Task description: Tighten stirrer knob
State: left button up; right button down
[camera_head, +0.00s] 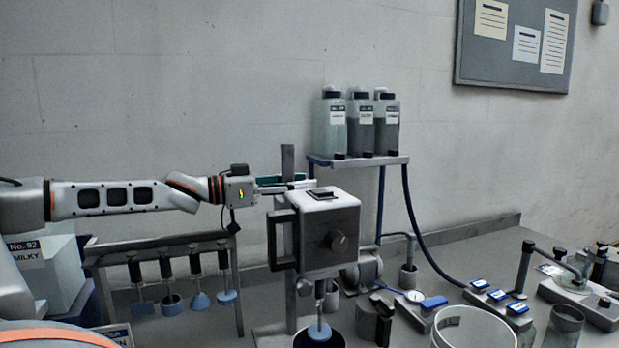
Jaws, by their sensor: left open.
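My left arm reaches in from the left. My left gripper (303,184) is open at the stirrer's upper left, by its top edge and above and left of the knob. I cannot tell whether it touches the box. My right gripper is not in view.
A rack (165,246) with several hanging stirring tools stands left. A shelf (368,160) holds three bottles behind. A gauge (414,296), a large clear vessel (474,318) and blue-labelled blocks (498,296) crowd the bench right. A wall stands close behind.

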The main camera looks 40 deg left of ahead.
pick_arm(q)
jog(key=shift+p+x, duration=0.55)
jog(key=shift+x, duration=0.55)
jog(key=shift+w, duration=0.2)
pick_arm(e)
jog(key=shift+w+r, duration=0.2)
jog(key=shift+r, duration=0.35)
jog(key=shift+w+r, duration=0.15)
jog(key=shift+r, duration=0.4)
